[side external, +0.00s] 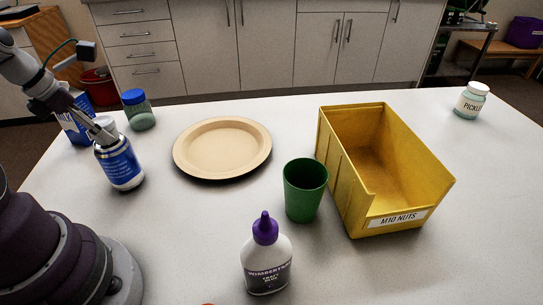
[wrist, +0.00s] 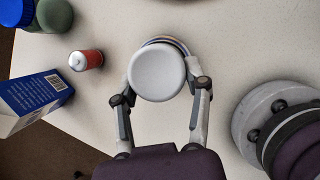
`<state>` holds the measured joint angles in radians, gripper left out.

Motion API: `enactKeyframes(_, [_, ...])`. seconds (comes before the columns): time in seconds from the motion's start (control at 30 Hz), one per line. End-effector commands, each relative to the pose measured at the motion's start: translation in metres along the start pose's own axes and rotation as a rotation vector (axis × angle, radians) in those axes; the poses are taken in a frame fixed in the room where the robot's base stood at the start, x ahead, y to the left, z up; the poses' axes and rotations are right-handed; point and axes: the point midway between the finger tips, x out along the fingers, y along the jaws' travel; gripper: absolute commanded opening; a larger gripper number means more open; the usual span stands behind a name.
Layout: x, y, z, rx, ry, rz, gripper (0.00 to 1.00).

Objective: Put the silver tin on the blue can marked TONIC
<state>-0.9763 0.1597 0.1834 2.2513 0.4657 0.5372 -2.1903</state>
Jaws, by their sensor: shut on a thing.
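The silver tin (wrist: 158,72) is a pale round disc seen from above in the wrist view, between the two fingers. My gripper (wrist: 159,82) is shut on it. Behind the tin's far edge a thin blue and orange rim (wrist: 172,42) shows, mostly covered by the tin. In the side view a blue can with silver ends (side external: 121,166) stands upright at the left, with my gripper (side external: 101,130) at its top. Its print is too small to read, so TONIC cannot be confirmed. I cannot tell whether tin and can touch.
A blue carton (side external: 76,122), a blue-lidded green jar (side external: 140,116) and a small red can (wrist: 88,60) stand near my gripper. A tan plate (side external: 222,147), green cup (side external: 304,190), glue bottle (side external: 266,262), yellow bin (side external: 335,185) and pickle jar (side external: 470,101) stand further right.

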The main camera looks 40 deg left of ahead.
Motion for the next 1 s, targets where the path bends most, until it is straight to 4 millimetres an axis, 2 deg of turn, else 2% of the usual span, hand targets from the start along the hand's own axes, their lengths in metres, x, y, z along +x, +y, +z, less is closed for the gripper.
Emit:
enactKeyframes(0.1, [0.002,0.000,-0.001,0.000,0.000,-0.001,0.10])
enactKeyframes(0.13, [0.003,0.000,-0.001,0.000,0.000,-0.001,0.49])
enactKeyframes(0.33, [0.002,0.000,-0.001,0.000,-0.001,0.000,0.74])
enactKeyframes(0.67, [-0.001,0.000,0.001,0.001,-0.001,0.001,0.74])
enactKeyframes(0.77, [-0.015,0.002,0.002,0.001,-0.005,0.006,0.74])
enactKeyframes(1.0, [-0.079,0.002,0.002,0.002,-0.006,0.009,0.74])
